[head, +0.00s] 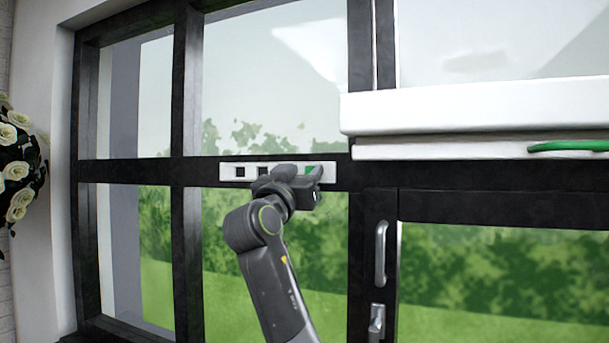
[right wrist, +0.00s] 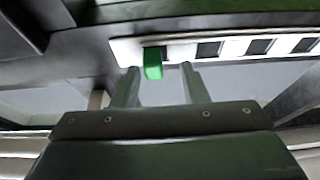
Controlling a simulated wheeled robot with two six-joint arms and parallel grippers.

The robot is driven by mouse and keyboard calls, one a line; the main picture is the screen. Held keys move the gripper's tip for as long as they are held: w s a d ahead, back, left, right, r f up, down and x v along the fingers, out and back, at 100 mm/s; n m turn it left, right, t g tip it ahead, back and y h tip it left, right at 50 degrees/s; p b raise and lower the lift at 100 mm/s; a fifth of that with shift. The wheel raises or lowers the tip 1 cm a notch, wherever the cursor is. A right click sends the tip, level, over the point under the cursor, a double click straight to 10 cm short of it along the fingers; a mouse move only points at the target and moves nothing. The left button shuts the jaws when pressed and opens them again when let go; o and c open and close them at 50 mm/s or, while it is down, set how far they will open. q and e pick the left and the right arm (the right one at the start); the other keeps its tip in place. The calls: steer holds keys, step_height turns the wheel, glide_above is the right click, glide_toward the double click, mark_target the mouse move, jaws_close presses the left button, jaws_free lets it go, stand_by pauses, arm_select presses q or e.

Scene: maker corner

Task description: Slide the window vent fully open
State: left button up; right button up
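The window vent (head: 228,171) is a white strip with dark square slots on the black crossbar of the window. Its green tab (head: 309,169) is near the strip's right end in the head view. In the right wrist view, the vent strip (right wrist: 180,50) runs along the top, with several dark slots to the right of the green tab (right wrist: 153,64). My right gripper (right wrist: 159,68) is open, its fingertips at the strip on either side of the tab. The tab is nearer the left finger, with a clear gap to the right finger. My left gripper is not in view.
A white box-like casing (head: 470,108) juts out at the upper right, with a green bar (head: 568,146) at its lower edge. Two metal window handles (head: 381,253) are below it. White flowers (head: 18,165) hang at the far left. The crossbar left of the vent is clear.

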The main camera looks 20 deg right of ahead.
steer(key=shift+s+a+f+b, duration=0.15)
steer(key=shift+s+f+b, duration=0.1)
steer(key=shift+s+b, duration=0.1)
steer(key=b+v, duration=0.8)
steer(key=v, duration=0.8)
steer(key=shift+a, duration=0.4)
